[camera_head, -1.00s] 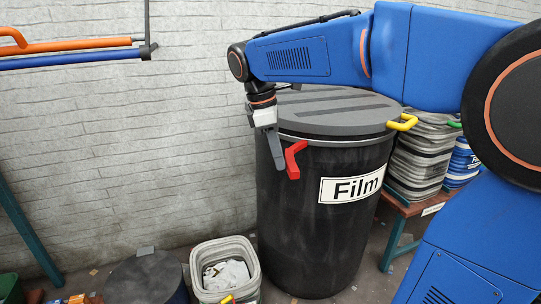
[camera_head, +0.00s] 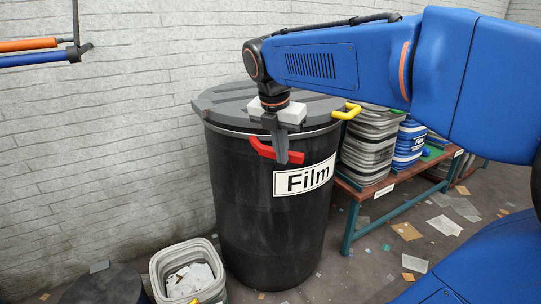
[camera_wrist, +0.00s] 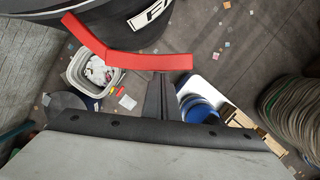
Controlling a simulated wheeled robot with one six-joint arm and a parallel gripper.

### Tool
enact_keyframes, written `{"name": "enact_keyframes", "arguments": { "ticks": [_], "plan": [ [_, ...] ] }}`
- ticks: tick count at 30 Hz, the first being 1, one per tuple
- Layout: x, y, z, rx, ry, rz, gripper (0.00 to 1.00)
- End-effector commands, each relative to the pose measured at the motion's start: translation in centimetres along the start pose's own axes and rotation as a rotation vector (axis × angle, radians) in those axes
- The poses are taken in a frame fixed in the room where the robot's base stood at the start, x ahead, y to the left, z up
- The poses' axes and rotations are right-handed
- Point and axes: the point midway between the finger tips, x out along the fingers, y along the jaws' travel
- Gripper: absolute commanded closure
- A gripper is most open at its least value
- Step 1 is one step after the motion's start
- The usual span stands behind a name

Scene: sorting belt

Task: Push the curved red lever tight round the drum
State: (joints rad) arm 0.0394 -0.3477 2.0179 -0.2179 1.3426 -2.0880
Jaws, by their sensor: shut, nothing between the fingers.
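The curved red lever (camera_head: 264,149) is on the side of the black drum (camera_head: 245,200), just below its grey lid (camera_head: 228,105). It now lies mostly along the drum's front. My gripper (camera_head: 282,155) is shut and empty, pointing down in front of the lever near its right end, and hides a short piece of it. In the wrist view, the bent lever (camera_wrist: 150,61) crosses just beyond my fingertips (camera_wrist: 160,80). They look close to or touching its outer side. I cannot tell whether the lever is tight against the drum.
A yellow handle (camera_head: 347,112) sticks out at the drum's right rim. A low bench (camera_head: 365,190) with stacked crates stands to the right. A pale bin (camera_head: 155,270) stands at the lower left. Scraps lie on the floor. An orange and blue bar hangs at the upper left.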

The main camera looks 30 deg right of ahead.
Motion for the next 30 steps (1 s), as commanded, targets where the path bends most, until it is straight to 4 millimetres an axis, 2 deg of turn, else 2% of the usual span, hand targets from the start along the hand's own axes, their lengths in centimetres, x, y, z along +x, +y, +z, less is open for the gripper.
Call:
{"name": "enact_keyframes", "arguments": {
  "ticks": [10, 18, 30],
  "plan": [
    [1.2, -1.6, 4.4, 0.011, 0.002, -0.004, 1.00],
    [2.0, -1.8, 7.6, 0.009, 0.001, -0.004, 1.00],
    [2.5, -1.5, 9.9, 0.008, 0.000, -0.002, 1.00]
  ]
}}
